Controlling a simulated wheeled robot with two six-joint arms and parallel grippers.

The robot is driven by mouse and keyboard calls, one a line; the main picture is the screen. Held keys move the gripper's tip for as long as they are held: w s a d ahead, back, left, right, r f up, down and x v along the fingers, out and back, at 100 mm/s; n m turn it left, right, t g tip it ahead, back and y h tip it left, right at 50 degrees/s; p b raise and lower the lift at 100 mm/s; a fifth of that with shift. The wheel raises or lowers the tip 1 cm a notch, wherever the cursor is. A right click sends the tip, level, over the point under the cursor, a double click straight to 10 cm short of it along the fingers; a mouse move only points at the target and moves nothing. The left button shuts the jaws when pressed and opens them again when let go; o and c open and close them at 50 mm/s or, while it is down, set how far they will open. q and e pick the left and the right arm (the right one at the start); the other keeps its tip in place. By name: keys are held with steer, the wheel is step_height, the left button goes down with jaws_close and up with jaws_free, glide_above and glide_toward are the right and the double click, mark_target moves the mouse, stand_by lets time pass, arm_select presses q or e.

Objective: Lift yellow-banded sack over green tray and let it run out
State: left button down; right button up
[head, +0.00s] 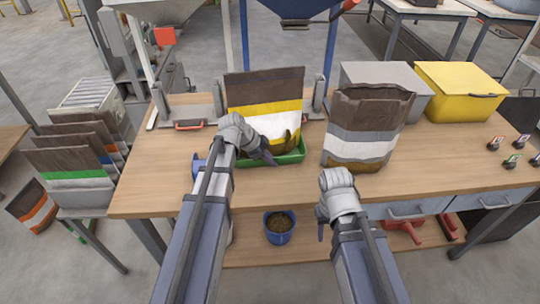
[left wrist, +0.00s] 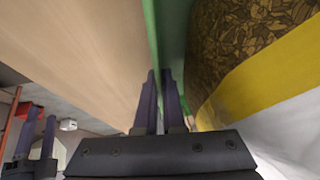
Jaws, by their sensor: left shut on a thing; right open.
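The yellow-banded sack (head: 265,95), brown above with yellow and white bands, stands at the green tray (head: 290,158) with its lower part inside the rim. In the left wrist view the sack (left wrist: 250,90) shows a pellet-textured part beside its yellow band, right of my fingers. My left gripper (head: 266,157) is at the tray's front left; in the left wrist view its fingers (left wrist: 160,92) are nearly together at the green tray wall (left wrist: 152,30) and appear shut on it. The sack is not between the fingertips. My right gripper (head: 321,225) is open and empty by the table's front edge.
A second sack (head: 366,125) with grey and white bands stands right of the tray. Behind it are a grey bin (head: 385,78) and a yellow bin (head: 460,90). A blue bucket (head: 278,228) is below the table (head: 150,190).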

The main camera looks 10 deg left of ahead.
arm_select(q)
steer(key=shift+r+p, duration=4.9)
steer(key=shift+r, duration=0.1)
